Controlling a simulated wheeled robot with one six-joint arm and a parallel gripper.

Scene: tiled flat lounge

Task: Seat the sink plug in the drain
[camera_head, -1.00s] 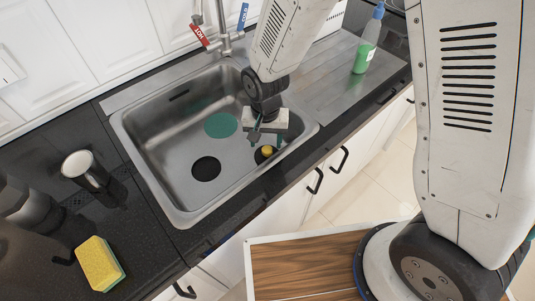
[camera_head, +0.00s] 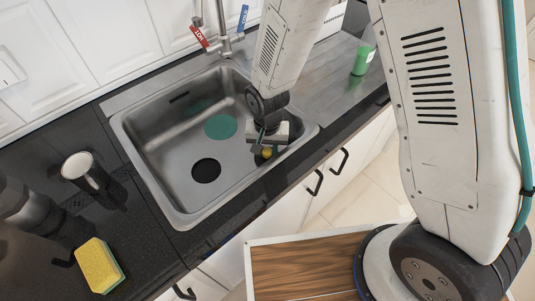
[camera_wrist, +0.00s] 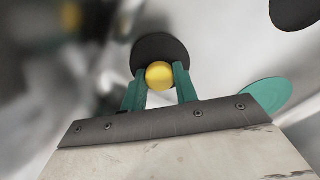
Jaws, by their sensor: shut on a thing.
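The sink plug, a black disc with a yellow knob (camera_head: 267,154), is at the right side of the sink basin. In the wrist view its black disc (camera_wrist: 158,47) shows beyond the knob. My gripper (camera_wrist: 160,78) has its green fingers on either side of the yellow knob and is shut on it. The drain (camera_head: 206,170) looks like a dark round spot on the basin floor, left of the plug. A dark round shape, probably the same one, shows at the wrist view's top right corner (camera_wrist: 296,10). I cannot tell whether the plug touches the basin floor.
A flat green disc (camera_head: 220,126) lies in the basin beyond the drain. The steel sink rim (camera_head: 160,198) surrounds the basin. The tap (camera_head: 224,42) stands behind. A green bottle (camera_head: 363,60) stands on the right drainboard. A mug (camera_head: 78,166) and sponge (camera_head: 98,265) are on the left counter.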

